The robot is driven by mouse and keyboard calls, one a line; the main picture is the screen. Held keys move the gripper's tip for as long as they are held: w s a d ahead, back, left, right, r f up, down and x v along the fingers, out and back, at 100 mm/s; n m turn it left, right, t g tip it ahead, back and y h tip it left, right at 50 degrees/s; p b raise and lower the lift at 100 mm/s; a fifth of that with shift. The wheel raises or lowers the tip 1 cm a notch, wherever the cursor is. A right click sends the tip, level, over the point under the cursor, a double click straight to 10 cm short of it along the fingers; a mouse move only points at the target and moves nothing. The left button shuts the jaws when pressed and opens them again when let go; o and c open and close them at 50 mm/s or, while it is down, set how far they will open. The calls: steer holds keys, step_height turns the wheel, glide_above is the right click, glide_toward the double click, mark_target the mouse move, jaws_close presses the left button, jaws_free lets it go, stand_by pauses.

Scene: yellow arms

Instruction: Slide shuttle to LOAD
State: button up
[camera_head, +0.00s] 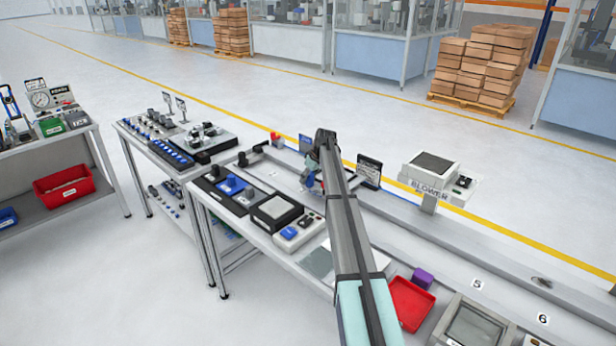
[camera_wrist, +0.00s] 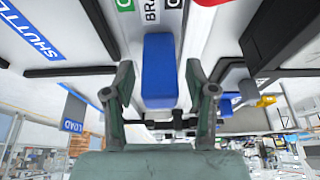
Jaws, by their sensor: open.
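In the wrist view a blue block (camera_wrist: 159,62) lies between the two fingers of my gripper (camera_wrist: 158,88). The fingers are spread with a gap on each side of it. Partly cut-off lettering reading "BRA" (camera_wrist: 152,10) is beside the block's far end. A blue label reading SHUTTLE (camera_wrist: 32,36) is at upper left, and a blue LOAD sign (camera_wrist: 72,111) is at left. I cannot tell whether the blue block belongs to the shuttle. In the head view my gripper (camera_head: 312,182) is low over the long bench, partly hidden by my arm.
A dark sign (camera_head: 369,171) and a blower unit (camera_head: 433,172) stand right of my gripper. Blue and black devices (camera_head: 229,184) are to its left. A red tray (camera_head: 410,304) and purple block (camera_head: 423,278) are nearer. In the wrist view a dark box (camera_wrist: 280,35) is close at right.

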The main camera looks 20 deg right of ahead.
steer(key=shift+w+a+f, duration=0.1)
steer(key=shift+w+f, duration=0.05)
steer(key=shift+f, duration=0.2)
jaws_close()
